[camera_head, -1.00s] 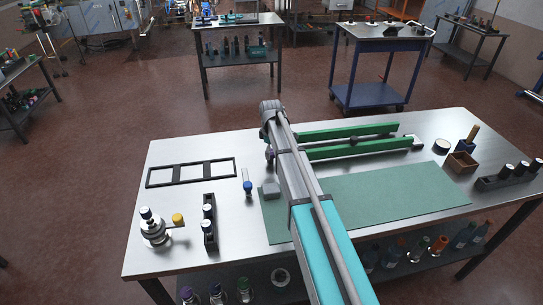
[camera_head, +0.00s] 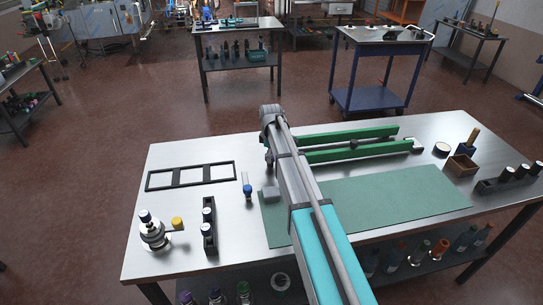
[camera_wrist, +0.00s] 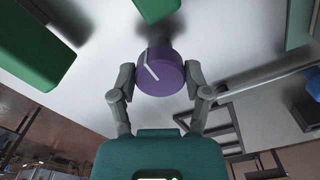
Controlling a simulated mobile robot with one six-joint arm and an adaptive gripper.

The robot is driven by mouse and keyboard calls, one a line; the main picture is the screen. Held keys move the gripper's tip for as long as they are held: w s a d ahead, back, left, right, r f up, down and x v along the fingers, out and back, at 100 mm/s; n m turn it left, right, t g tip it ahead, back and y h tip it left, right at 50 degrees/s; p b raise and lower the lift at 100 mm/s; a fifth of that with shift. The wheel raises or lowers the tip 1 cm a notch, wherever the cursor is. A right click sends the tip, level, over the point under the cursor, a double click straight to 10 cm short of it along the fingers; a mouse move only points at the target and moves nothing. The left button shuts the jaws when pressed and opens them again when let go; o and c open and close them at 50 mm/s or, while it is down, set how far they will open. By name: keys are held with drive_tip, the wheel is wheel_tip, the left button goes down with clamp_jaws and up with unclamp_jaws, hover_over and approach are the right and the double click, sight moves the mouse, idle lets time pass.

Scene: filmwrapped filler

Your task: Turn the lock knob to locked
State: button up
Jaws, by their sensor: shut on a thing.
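The purple lock knob (camera_wrist: 166,76) is in the upper middle of the wrist view, with a white line slanting across the left of its face. My gripper (camera_wrist: 160,78) has one finger on each side of the knob, shut on it. In the head view only a small bit of purple (camera_head: 269,157) shows beside my arm, which hides most of the knob and the gripper. What the knob is mounted on, and any locked mark, cannot be made out.
Green bars (camera_head: 350,142) lie on the steel table (camera_head: 215,160) right of my arm. A green mat (camera_head: 400,190) and a wooden box (camera_head: 462,164) are to the right.

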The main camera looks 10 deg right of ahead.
drive_tip(key=shift+m, duration=0.4)
drive_tip(key=m, duration=0.8)
drive_tip(key=shift+s+a+m, duration=0.1)
drive_tip(key=shift+m, duration=0.2)
drive_tip(key=m, duration=0.4)
drive_tip(key=shift+m, duration=0.3)
drive_tip(key=m, duration=0.4)
drive_tip(key=shift+a, duration=0.1)
drive_tip(key=o, duration=1.1)
drive_tip(key=shift+o, duration=0.2)
drive_tip(key=shift+n, duration=0.3)
